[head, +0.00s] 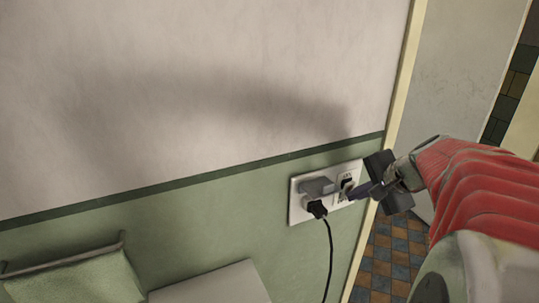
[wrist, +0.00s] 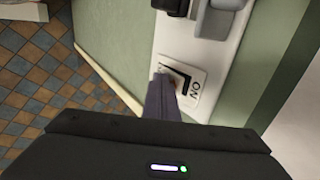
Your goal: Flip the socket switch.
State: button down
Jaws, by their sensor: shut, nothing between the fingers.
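The white socket plate (head: 297,207) is on the green lower wall in the head view, and it also shows at the top of the wrist view (wrist: 228,52). Its switch (wrist: 181,77) is a dark rocker in a white square marked "NO" as seen in the wrist view. It also shows at the right of the plate in the head view (head: 346,185). My gripper (head: 355,192) is shut and empty, with its fingertips at the switch. In the wrist view the fingers (wrist: 162,92) overlap the switch's lower left part. Whether they touch it I cannot tell.
A grey plug (head: 317,187) and a black plug (head: 317,209) with a hanging cable (head: 329,255) fill the plate's left part. A green towel on a rail (head: 75,280) and a pale surface (head: 215,285) are at lower left. The wall's edge and tiled floor (head: 385,255) lie right.

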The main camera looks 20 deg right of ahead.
jog(key=shift+r, duration=0.8)
